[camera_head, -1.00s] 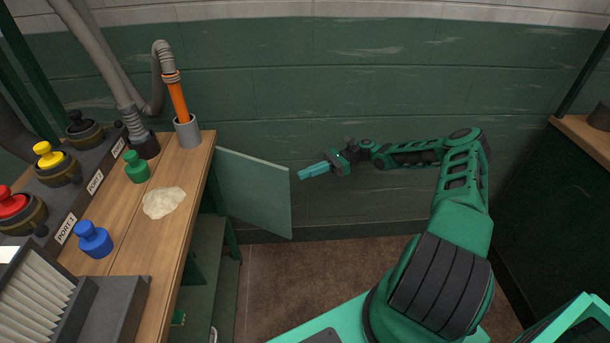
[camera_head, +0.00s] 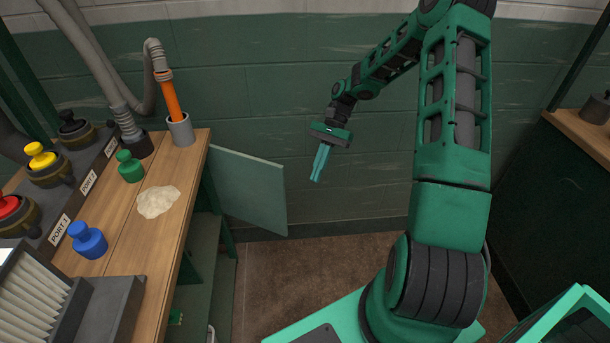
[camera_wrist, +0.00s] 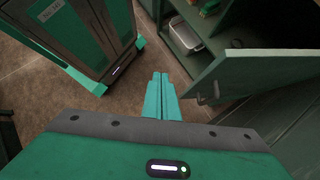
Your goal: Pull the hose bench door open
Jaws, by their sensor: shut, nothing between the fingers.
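The hose bench door (camera_head: 248,189) is a flat green panel that stands swung out from the bench's far end in the head view. It also shows in the wrist view (camera_wrist: 255,62), with a small handle on its face. The hose bench (camera_head: 128,255) has a wooden top, and its open shelves show beside the door. My gripper (camera_head: 319,170) points down, to the right of the door and apart from it. Its teal fingers (camera_wrist: 160,98) are together and hold nothing.
On the bench top are a green plug (camera_head: 130,167), a blue plug (camera_head: 88,240), a pale powder pile (camera_head: 158,201) and a grey cup (camera_head: 181,130) with an orange hose end. A counter (camera_head: 580,130) stands at the right. Brown floor (camera_head: 310,268) lies clear between.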

